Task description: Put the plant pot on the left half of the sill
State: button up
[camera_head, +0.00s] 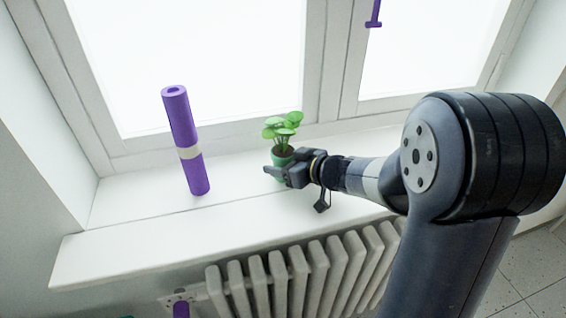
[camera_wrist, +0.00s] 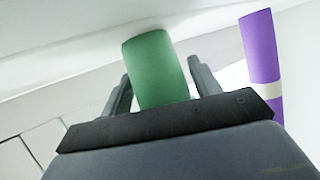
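The plant pot (camera_head: 281,157) is green with a leafy green plant and stands upright on the white sill (camera_head: 137,211), near the window frame. My gripper (camera_head: 279,172) is low over the sill at the pot, and one finger hides the pot's lower front. In the wrist view the green pot (camera_wrist: 154,68) shows between the two fingers of my gripper (camera_wrist: 160,78). A narrow gap shows beside the right finger, so the fingers look open around the pot. Contact on the other side is unclear.
A purple roll (camera_head: 183,125) with a pale band stands on the sill left of the pot; it also shows in the wrist view (camera_wrist: 259,52). The sill between roll and pot is clear. A radiator (camera_head: 300,270) is below. A purple window handle (camera_head: 374,14) is above.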

jog(key=shift+o, duration=1.1)
jog(key=shift+r, duration=0.2)
jog(key=p+v, duration=0.2)
jog(key=v, duration=0.9)
jog(key=shift+d+r, duration=0.1)
jog(key=shift+s+d+r, duration=0.1)
jog(key=shift+s+d, duration=0.2)
jog(key=shift+c, duration=0.4)
